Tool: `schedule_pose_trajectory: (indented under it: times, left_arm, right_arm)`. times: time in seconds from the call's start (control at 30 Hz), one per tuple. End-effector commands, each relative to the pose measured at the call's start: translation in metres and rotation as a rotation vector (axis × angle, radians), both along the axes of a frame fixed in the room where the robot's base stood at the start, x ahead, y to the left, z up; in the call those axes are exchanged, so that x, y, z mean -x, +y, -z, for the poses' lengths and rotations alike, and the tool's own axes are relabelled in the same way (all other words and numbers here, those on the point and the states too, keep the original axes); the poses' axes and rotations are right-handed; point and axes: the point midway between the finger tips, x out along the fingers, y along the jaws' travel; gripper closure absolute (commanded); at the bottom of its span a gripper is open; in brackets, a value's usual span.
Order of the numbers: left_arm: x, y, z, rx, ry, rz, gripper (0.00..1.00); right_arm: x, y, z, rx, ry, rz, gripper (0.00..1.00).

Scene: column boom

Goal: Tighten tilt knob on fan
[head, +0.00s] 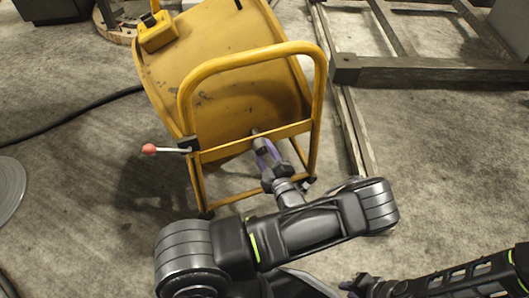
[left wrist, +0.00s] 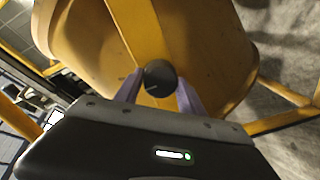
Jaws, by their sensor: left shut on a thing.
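The fan is a yellow drum (head: 225,85) on a yellow tube frame (head: 318,110), standing on the floor ahead; the drum also fills the upper left wrist view (left wrist: 205,45). The tilt knob (left wrist: 159,77) is round and black, in front of a yellow frame bar. My left gripper (head: 264,147) reaches the near side of the frame. In the left wrist view its purple fingers (left wrist: 159,88) are shut on the knob, one on each side. In the head view the fingers hide the knob. My right gripper (head: 362,285) is low at the bottom edge, away from the fan, its fingers unclear.
A lever with a red ball end (head: 148,149) sticks out left of the frame. A dark metal frame (head: 430,72) lies on the floor at the upper right. A black cable (head: 75,115) runs to the fan from the left.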

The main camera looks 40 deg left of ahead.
Motion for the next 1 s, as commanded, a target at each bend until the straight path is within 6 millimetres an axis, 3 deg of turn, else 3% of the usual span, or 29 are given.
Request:
schedule_pose_trajectory:
  times: [0.03, 0.07, 0.3, 0.67, 1.0]
  left_arm:
    - [0.001, 0.0, 0.002, 0.002, 0.006, 0.0, 0.94]
    - [0.001, 0.0, 0.002, 0.002, 0.006, 0.0, 0.51]
    - [0.001, 0.0, 0.001, 0.001, 0.003, 0.001, 0.32]
    - [0.003, -0.005, 0.0, 0.001, 0.001, 0.002, 0.32]
    - [0.03, -0.047, -0.003, 0.001, 0.001, 0.002, 0.32]
  right_arm:
    - [0.0, 0.0, 0.0, 0.0, 0.0, 0.0, 0.77]
    - [0.0, 0.0, 0.0, 0.0, 0.0, 0.0, 0.77]
    - [0.0, 0.0, 0.0, 0.0, 0.0, 0.0, 0.77]
    - [0.0, 0.0, -0.001, 0.0, 0.0, 0.0, 0.77]
    - [0.0, 0.0, -0.008, 0.0, 0.0, -0.001, 0.77]
